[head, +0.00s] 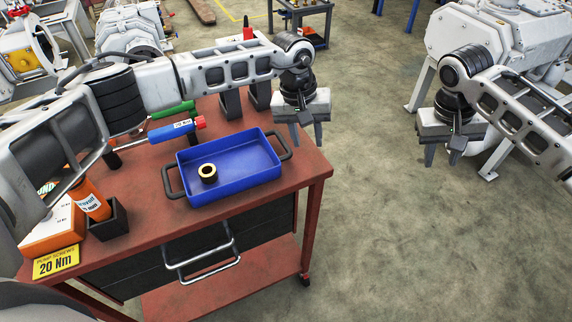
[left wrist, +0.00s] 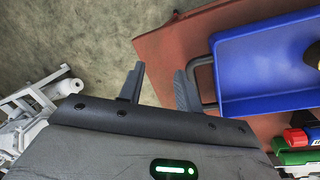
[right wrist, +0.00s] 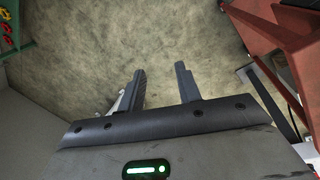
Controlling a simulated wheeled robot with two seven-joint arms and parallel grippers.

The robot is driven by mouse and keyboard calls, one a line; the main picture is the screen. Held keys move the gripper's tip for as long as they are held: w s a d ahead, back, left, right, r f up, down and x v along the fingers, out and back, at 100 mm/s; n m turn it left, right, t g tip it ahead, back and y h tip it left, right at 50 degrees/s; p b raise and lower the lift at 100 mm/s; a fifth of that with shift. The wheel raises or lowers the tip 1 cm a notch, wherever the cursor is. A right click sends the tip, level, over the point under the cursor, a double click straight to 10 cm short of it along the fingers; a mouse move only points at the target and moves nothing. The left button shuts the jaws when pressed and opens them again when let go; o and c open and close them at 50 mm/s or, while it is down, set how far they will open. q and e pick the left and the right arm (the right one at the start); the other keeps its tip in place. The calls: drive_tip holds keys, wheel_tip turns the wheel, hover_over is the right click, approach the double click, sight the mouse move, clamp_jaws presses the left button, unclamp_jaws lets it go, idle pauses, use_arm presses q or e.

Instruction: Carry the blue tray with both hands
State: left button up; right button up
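The blue tray (head: 236,178) lies on the red workbench, with a dark handle at each end. A brass-coloured ring (head: 208,173) sits inside it near its left end. My left gripper (head: 307,138) is open and empty, just beyond the tray's right handle (head: 281,143). In the left wrist view the tray (left wrist: 262,75) shows at the right, its handle (left wrist: 205,82) beside the right-hand finger. My right gripper (head: 442,160) is open and empty over the floor, well right of the bench; the right wrist view (right wrist: 160,88) shows floor between its fingers.
The red workbench (head: 300,185) also bears a blue tool (head: 172,130), a green tool (head: 172,110), an orange bottle (head: 90,200) and a yellow sign (head: 56,263). A grey pump (head: 500,40) stands at the right. The floor (head: 400,240) between is clear.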

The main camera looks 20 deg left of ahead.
use_arm(q)
drive_tip(key=shift+d, duration=0.1)
use_arm(e)
drive_tip(key=v, duration=0.9)
drive_tip(key=shift+a+r, duration=0.2)
drive_tip(key=shift+a, duration=0.15)
use_arm(q)
drive_tip(key=shift+s, duration=0.1)
